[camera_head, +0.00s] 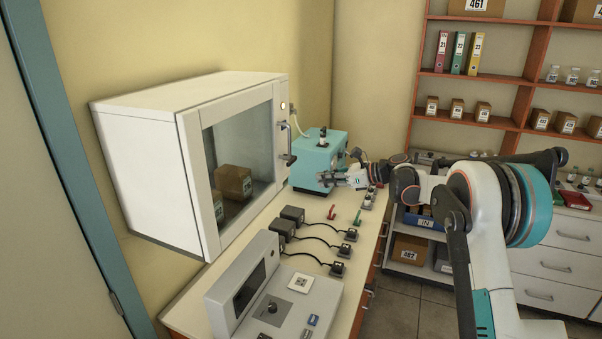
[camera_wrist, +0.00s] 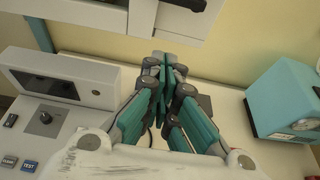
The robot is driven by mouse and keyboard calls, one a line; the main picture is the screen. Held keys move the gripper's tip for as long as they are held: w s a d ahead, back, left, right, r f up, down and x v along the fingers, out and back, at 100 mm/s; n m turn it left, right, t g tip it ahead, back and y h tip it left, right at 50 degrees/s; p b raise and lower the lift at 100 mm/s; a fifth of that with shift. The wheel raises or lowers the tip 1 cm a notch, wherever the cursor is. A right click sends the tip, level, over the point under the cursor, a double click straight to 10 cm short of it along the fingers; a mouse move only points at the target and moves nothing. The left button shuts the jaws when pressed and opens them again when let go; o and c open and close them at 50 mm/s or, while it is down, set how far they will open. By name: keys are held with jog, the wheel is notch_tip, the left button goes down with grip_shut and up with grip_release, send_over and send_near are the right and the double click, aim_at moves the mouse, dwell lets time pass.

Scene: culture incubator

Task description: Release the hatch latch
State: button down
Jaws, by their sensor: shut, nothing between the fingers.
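The white incubator (camera_head: 140,160) hangs on the wall with its glass-fronted hatch (camera_head: 238,150) shut. A dark latch handle (camera_head: 289,145) is on the right side of the hatch front. In the wrist view, the incubator's lower edge (camera_wrist: 75,10) and a dark handle part (camera_wrist: 190,4) show at the top. My gripper (camera_head: 338,178) is to the right of and lower than the handle, in front of the teal device, and apart from the handle. In the wrist view my gripper (camera_wrist: 162,68) has its teal fingers together, with nothing between them.
A teal device (camera_head: 318,155) stands close by my gripper, also at the right in the wrist view (camera_wrist: 285,100). Black boxes (camera_head: 292,214) with cables and a grey control console (camera_head: 275,290) occupy the counter. Brown boxes (camera_head: 233,182) show through the glass.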

jog(key=w+a, duration=0.3)
jog(key=a, duration=0.6)
jog(key=shift+r, duration=0.35)
